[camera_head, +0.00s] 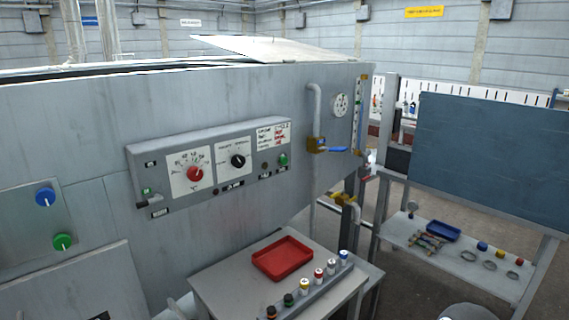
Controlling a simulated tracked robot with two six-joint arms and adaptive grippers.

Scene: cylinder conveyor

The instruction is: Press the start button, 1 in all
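Several buttons show on the grey machine. A green button (63,242) and a blue button (45,197) stand out from a metal plate at the left. A smaller green button (283,160) sits at the right end of the control box (215,165). The labels are too small to read, so I cannot tell which one is the start button. The box also has a red knob (195,174) and a black knob (238,161). I make out neither of my grippers in the view, and nothing touches the buttons.
A small table (215,283) below the machine holds a red tray (283,258) and a row of small coloured-capped bottles. Pipes with a blue-handled valve (333,149) run down the machine's right end. A bench (460,262) with a blue tray (443,231) stands at the right.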

